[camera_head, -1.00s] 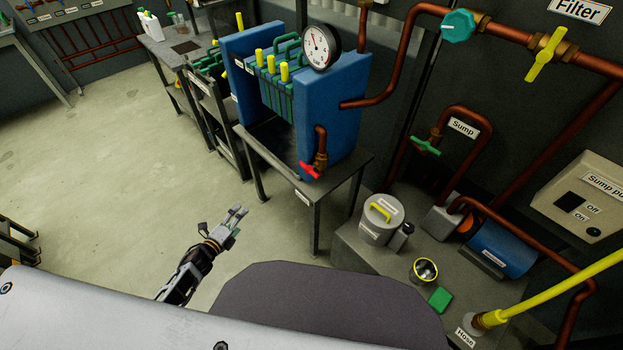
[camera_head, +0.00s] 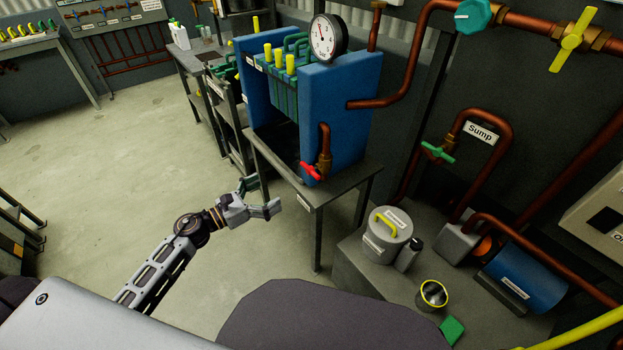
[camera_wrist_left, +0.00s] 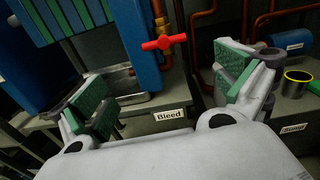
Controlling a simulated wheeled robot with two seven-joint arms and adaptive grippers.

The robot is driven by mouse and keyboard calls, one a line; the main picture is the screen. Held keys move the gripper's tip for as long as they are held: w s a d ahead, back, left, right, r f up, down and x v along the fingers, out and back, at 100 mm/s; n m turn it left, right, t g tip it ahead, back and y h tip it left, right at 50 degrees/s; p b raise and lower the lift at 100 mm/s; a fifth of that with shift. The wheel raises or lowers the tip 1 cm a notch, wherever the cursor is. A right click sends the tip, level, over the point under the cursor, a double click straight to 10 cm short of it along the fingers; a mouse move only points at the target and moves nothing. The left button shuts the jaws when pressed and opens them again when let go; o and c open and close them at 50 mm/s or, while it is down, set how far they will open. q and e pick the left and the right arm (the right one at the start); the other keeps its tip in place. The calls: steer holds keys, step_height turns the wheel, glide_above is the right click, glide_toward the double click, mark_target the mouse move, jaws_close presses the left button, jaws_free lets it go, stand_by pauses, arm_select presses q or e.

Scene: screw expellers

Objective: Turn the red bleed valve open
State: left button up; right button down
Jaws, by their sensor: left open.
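In the left wrist view the red handle (camera_wrist_left: 163,43) lies roughly level, above a "Bleed" label (camera_wrist_left: 169,114) on the table edge. My left gripper (camera_head: 265,196) is open and empty, left of and a little below the valve, apart from it. In the wrist view its two green-padded fingers (camera_wrist_left: 165,92) are spread wide, with the valve beyond and between them. My right gripper is not in view.
The press stands on a dark metal table (camera_head: 318,194). A round gauge (camera_head: 327,38) tops it. To the right are a grey lidded canister (camera_head: 387,238), a green sump valve (camera_head: 437,153) and a blue motor (camera_head: 524,277). The floor at left is clear.

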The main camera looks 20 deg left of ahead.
arm_select(q)
steer(key=shift+s+d+r+m, duration=0.1)
steer(key=shift+d+r+m, duration=0.2)
steer(key=shift+m, duration=0.1)
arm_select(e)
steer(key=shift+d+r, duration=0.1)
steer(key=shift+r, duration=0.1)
arm_select(q)
steer(key=shift+d, duration=0.1)
glide_toward(308, 171)
steer(key=shift+x, duration=4)
steer(key=shift+w+d+f+p, duration=0.1)
steer(key=shift+w+d+p, duration=0.25)
steer(key=shift+w, duration=0.25)
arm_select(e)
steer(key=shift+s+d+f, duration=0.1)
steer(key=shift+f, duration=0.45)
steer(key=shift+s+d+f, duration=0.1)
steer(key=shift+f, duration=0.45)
arm_select(q)
steer(key=c, duration=1)
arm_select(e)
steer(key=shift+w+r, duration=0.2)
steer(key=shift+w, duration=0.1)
